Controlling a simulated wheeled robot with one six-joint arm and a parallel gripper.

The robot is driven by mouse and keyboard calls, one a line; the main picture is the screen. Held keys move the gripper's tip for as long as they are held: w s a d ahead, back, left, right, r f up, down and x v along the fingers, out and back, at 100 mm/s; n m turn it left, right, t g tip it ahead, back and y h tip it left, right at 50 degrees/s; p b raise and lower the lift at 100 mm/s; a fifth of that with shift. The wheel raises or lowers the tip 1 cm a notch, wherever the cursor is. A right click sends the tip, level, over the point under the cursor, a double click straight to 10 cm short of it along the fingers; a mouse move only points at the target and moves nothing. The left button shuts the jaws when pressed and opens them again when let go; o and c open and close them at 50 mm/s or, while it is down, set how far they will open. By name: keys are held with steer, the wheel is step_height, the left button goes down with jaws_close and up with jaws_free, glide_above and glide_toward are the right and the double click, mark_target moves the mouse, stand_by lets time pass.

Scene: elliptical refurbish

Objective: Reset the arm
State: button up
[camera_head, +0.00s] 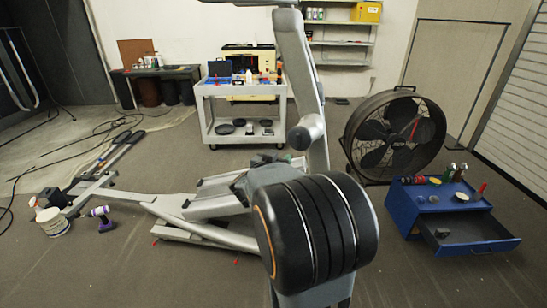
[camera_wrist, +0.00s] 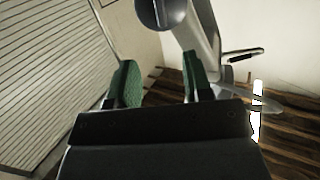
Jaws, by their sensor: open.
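My gripper (camera_wrist: 161,84) shows only in the wrist view. Its two green-padded fingers stand well apart, with nothing between them. Beyond the fingers is a grey, angled post with a dark round part (camera_wrist: 160,10) at its top; I cannot tell for sure what it belongs to. My arm and gripper do not show in the head view. There the grey elliptical machine (camera_head: 205,225), with its large black drum (camera_head: 325,225), fills the middle of the floor.
A blue toolbox (camera_head: 440,208) with an open drawer stands at the right, before a large black fan (camera_head: 396,137). A grey cart (camera_head: 238,112) holds supplies at the back. The front left floor is clear.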

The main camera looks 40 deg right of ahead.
stand_by(0.3)
steer(key=w+a+f+n+t+y, duration=0.2)
steer(key=a+f+n+y, duration=0.15)
steer(key=a+y, duration=0.3)
steer(key=w+a+f+n+t+y, duration=0.25)
steer(key=a+f+y, duration=0.2)
steer(key=a, duration=0.25)
steer(key=s+a+n+g+y, duration=0.4)
steer(key=s+a+n+g, duration=0.3)
steer(key=s+a, duration=0.8)
steer(key=shift+s+r+n+y, duration=0.2)
steer(key=shift+s+n+y, duration=0.15)
steer(key=shift+s, duration=0.4)
steer(key=shift+d, duration=0.1)
